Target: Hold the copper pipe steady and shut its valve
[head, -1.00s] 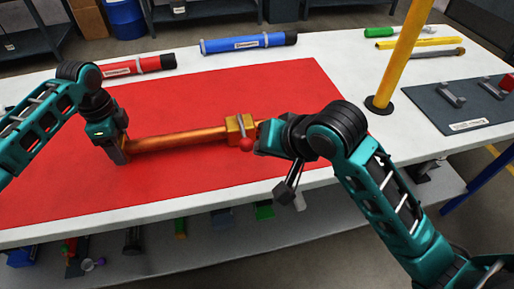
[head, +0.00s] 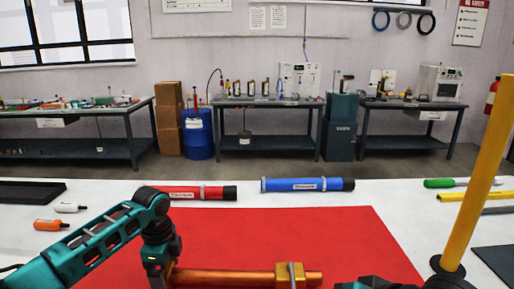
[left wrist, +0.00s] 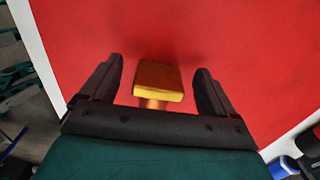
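The copper pipe (head: 225,277) lies across the red mat (head: 290,232) at the bottom of the head view. Its gold valve block (head: 286,268) sits toward the right, with a grey lever (head: 292,276) across it. The lever's lower end is cut off. My left gripper (left wrist: 158,85) is at the pipe's left end. In the left wrist view its fingers stand apart, with a gap either side of a gold block-like part (left wrist: 158,80). My right gripper (head: 362,284) shows only partly at the bottom edge, right of the valve; its fingers cannot be made out.
A red tube (head: 190,193) and a blue tube (head: 305,184) lie behind the mat. Two small bottles (head: 52,225) and a black tray (head: 25,192) are on the left.

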